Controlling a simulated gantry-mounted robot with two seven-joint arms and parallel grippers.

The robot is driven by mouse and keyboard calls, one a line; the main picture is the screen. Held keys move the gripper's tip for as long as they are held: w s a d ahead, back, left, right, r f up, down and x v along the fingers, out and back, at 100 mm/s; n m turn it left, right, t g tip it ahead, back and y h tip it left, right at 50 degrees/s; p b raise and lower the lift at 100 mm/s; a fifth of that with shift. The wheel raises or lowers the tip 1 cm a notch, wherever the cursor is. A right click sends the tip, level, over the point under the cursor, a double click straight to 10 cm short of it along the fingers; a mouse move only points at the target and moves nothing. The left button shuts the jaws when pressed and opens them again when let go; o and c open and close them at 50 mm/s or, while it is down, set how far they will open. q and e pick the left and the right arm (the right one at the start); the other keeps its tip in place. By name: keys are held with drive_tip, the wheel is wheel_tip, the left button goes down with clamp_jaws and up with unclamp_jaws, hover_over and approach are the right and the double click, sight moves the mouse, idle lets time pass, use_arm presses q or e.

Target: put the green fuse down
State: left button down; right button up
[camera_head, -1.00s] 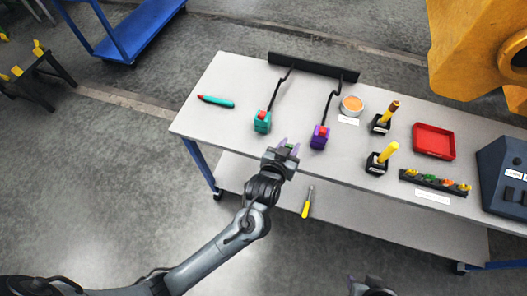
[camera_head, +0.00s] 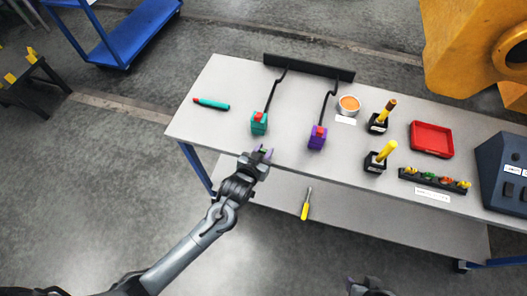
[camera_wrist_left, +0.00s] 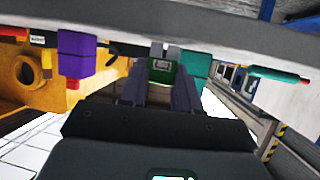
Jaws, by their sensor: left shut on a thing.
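The green fuse (camera_wrist_left: 163,71) is held between the purple fingers of my left gripper (camera_wrist_left: 160,86) in the left wrist view. In the head view my left gripper (camera_head: 262,155) is at the table's front edge, nearer than the teal block. Only a small bit of green shows between its fingertips there, so the fuse's lower part is hidden. My right gripper (camera_head: 366,284) is partly in view at the bottom edge of the head view, and its fingers are too cut off to judge.
A teal marker (camera_head: 212,103) lies at left. The front-left tabletop is clear.

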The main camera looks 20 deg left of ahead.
use_arm(q)
drive_tip(key=shift+f, duration=0.1)
drive_tip(key=c, duration=0.8)
unclamp_jaws()
drive_tip(key=p+v, duration=0.1)
drive_tip(key=v, duration=1.1)
drive_tip(key=s+a+f+g, duration=0.1)
drive_tip(key=s+a+g, duration=0.1)
drive_tip(key=s+g, duration=0.3)
drive_tip(key=s+a+f+m+g, duration=0.1)
drive_tip(key=s+a+g, duration=0.2)
drive_tip(key=s, duration=0.8)
drive_tip(key=shift+s+f+m+g, duration=0.3)
drive_tip(key=shift+s+f+g, duration=0.1)
drive_tip(key=shift+g, duration=0.5)
